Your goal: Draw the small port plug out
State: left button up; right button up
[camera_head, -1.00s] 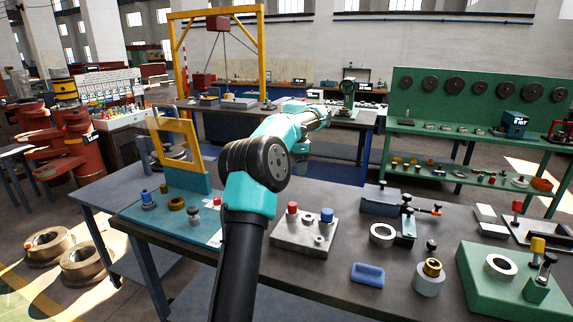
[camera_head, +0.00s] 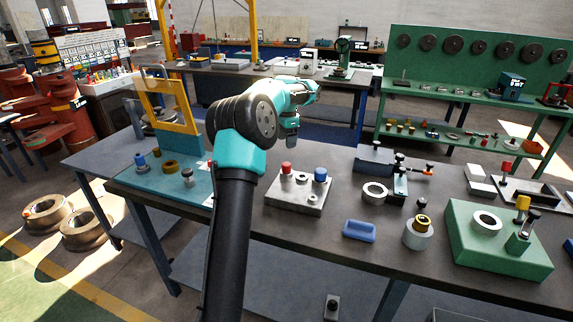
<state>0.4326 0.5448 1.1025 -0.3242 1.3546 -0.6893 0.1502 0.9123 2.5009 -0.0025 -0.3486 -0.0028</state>
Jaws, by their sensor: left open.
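A grey metal block (camera_head: 283,202) sits on the dark workbench. A red-topped plug (camera_head: 286,169) stands upright at its back left, and a blue-topped plug (camera_head: 320,174) stands upright at its back right. Low round ports or fittings lie between and in front of them. Which plug is the small one is hard to tell. My left gripper (camera_head: 291,142) points down just behind and above the block, near the red-topped plug and apart from it. It is open and empty; its fingers are small and partly hidden by the wrist. My right gripper is out of view.
A green fixture (camera_head: 500,258) is farther right. A teal plate (camera_head: 150,191) with a yellow frame lies left of my arm.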

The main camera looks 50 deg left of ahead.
aim_at(286, 164)
pick_arm(q)
notch_tip(286, 164, down, 12)
jog(key=shift+r, duration=0.2)
dwell(0.4)
jog(key=c, duration=1)
jog(key=shift+r, duration=0.1)
jog(key=shift+r, duration=3.2)
